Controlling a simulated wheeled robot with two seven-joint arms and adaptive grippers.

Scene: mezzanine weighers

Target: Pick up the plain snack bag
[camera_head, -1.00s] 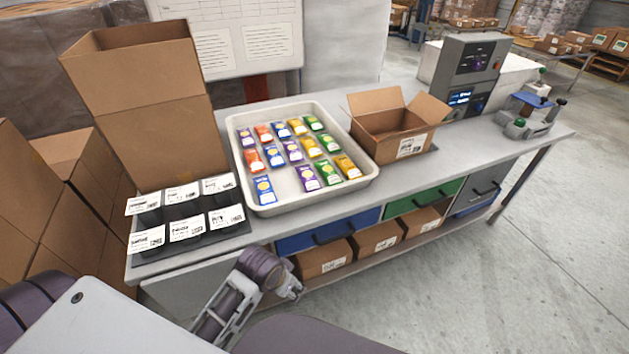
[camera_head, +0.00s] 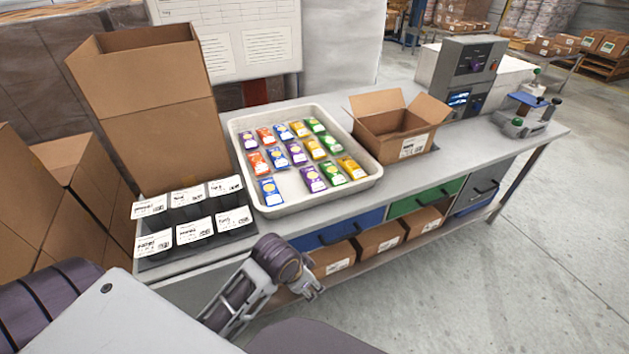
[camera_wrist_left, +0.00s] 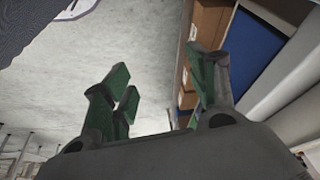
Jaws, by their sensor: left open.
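Several snack bags in purple, orange, blue, yellow and green lie in rows in a white tray (camera_head: 292,188) on the bench. Their print is too small to read, so I cannot tell which is the plain one. A blue bag (camera_head: 269,191) lies apart at the tray's near left; a yellow bag (camera_head: 352,168) lies at its right side. My left gripper (camera_head: 313,291) is in front of the bench, lower than the tray and away from the bags. In the left wrist view its green-padded fingers (camera_wrist_left: 165,88) are apart with nothing between them. My right gripper is not in view.
An open carton (camera_head: 392,140) stands right of the tray. A black rack with white label cards (camera_head: 202,229) is at left, before a tall open box (camera_head: 160,140). A weighing unit (camera_head: 468,65) is at the far right. Drawers and boxes (camera_head: 378,239) sit under the benchtop.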

